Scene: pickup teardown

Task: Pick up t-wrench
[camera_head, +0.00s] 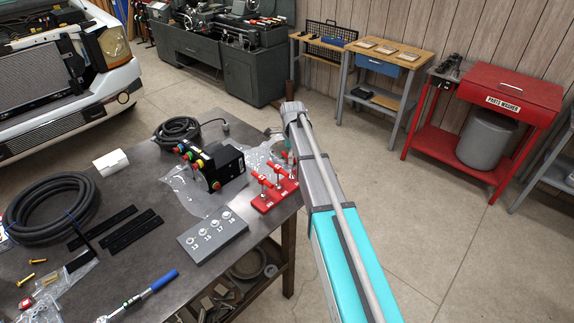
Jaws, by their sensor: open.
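A red rack (275,198) stands near the right edge of the dark workbench. Small red T-shaped handles (262,179) on metal shafts stand upright in it; they look like T-wrenches, but I cannot tell which one is the t-wrench named. My arm reaches up from the bottom right, just right of the rack, and ends above the bench's far right corner.
A grey block with numbered sockets (213,236) and a black box with coloured buttons (222,168) flank the rack. A coiled black hose (50,208), black strips (133,231) and a blue-handled tool (163,280) lie to the left. Open floor lies right of the bench (170,212).

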